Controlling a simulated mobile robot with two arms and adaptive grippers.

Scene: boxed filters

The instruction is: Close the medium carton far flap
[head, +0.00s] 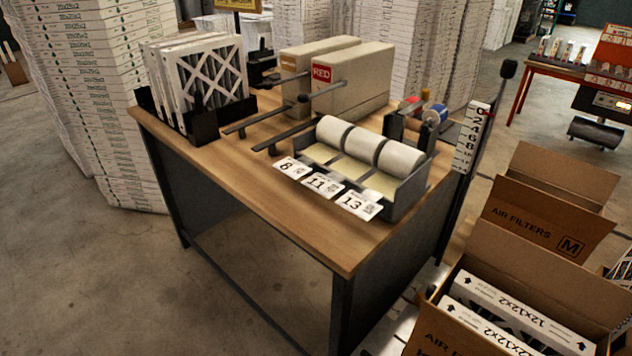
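A brown carton marked AIR FILTERS and M (535,222) stands at the right of the head view, partly behind a nearer carton. Its far flap (563,172) stands up at its back, raised and tilted, not lying flat over the top. The inside and lower part of this carton are hidden. Neither of my grippers shows in this view.
A nearer open carton (433,325) holds white 12x12x2 filters (515,318), its far flap (535,268) raised. A wooden table (235,180) carries label rolls, filters and beige boxes. A ruled post (472,138) stands at its corner. Floor at lower left is clear.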

